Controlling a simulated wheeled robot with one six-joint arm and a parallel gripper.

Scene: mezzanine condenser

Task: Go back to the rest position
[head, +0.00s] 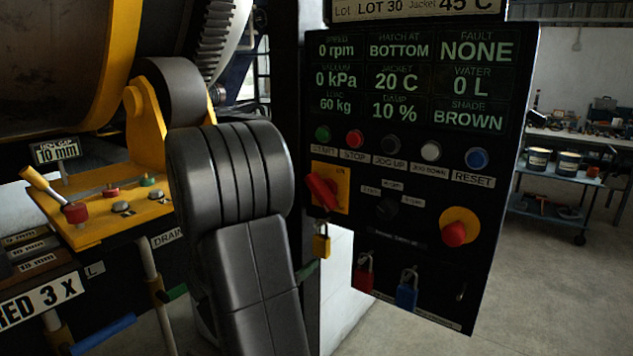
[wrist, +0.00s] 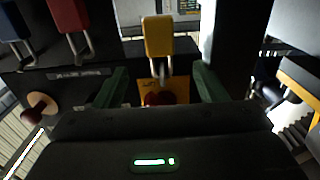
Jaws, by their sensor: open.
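My gripper (wrist: 160,80) is open, its two green fingers spread apart with nothing held between them. In the wrist view the yellow padlock (wrist: 159,38) shows beyond the gap, its shackle at the yellow switch plate (wrist: 150,88) with the red knob. In the head view the padlock (head: 321,244) hangs just below the yellow plate and its red rotary switch (head: 321,190). One green fingertip of my gripper (head: 307,271) shows close below the padlock. My dark arm hides the rest of the gripper.
The black control panel (head: 440,285) carries buttons, a red emergency knob (head: 454,234), a red padlock (head: 364,272) and a blue padlock (head: 407,290). A yellow control box (head: 85,235) and machine drum stand at left. Open floor (head: 540,290) and a cart (head: 548,212) lie at right.

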